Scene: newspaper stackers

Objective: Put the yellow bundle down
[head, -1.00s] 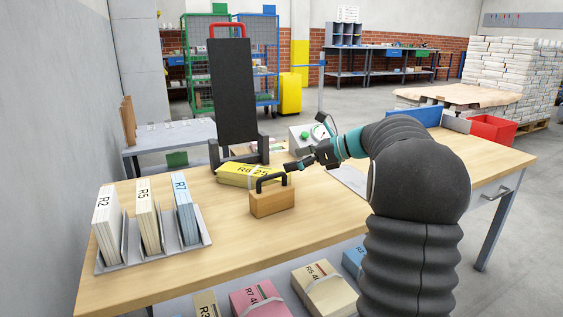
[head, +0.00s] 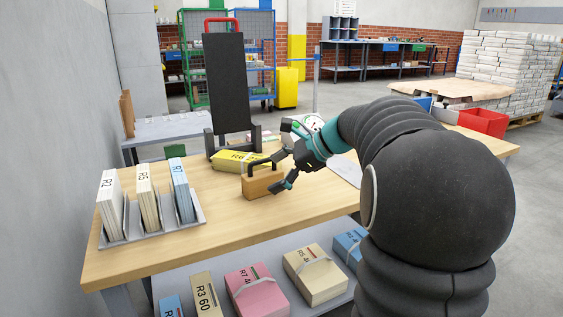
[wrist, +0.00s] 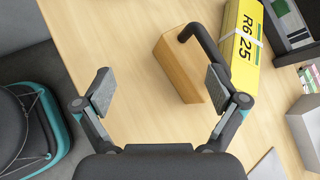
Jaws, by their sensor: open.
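The yellow bundle (head: 236,161), marked R6 25, lies on the wooden table (head: 222,206) in front of the black upright stand. It also shows at the top right of the wrist view (wrist: 243,38). A wooden block with a dark handle (head: 262,184) stands beside the bundle, on its near side, and hides part of it in the head view. My gripper (head: 282,171) is open and empty, to the right of the block. In the wrist view the fingers (wrist: 163,90) are wide apart, with the block (wrist: 178,70) beyond and between them, and the bundle farther off.
A rack (head: 130,238) holds bundles R2, R5 and R7 at the table's left. The black stand with a red handle (head: 229,85) rises behind the yellow bundle. A lower shelf (head: 172,277) holds several bundles. The table front between rack and block is clear.

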